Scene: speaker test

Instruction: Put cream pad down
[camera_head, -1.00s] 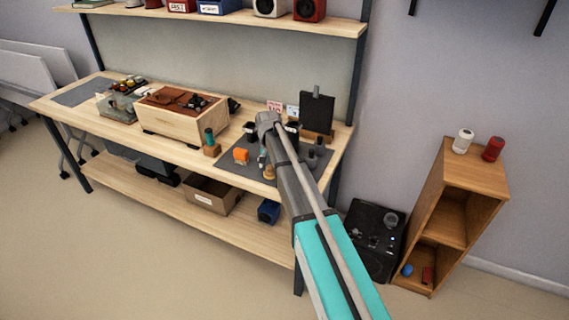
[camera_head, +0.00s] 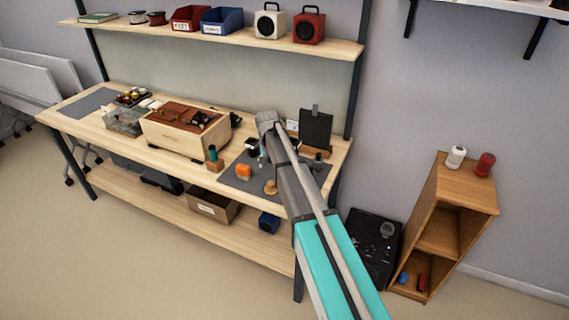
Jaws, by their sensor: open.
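My arm reaches from the lower right over the right end of the workbench (camera_head: 110,138). My gripper (camera_head: 262,161) is mostly hidden by my own arm; only a small part shows above the dark grey mat (camera_head: 237,181). It is open. I cannot pick out a cream pad with certainty. A small tan round piece (camera_head: 270,187) and an orange block (camera_head: 243,171) lie on the mat, both apart from my gripper.
A wooden box with a brown top (camera_head: 185,136) stands left of the mat, with a green-topped holder (camera_head: 212,157) between. A black board (camera_head: 315,130) stands at the back right. Speakers (camera_head: 269,23) sit on the upper shelf. A wooden cabinet (camera_head: 460,195) stands right.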

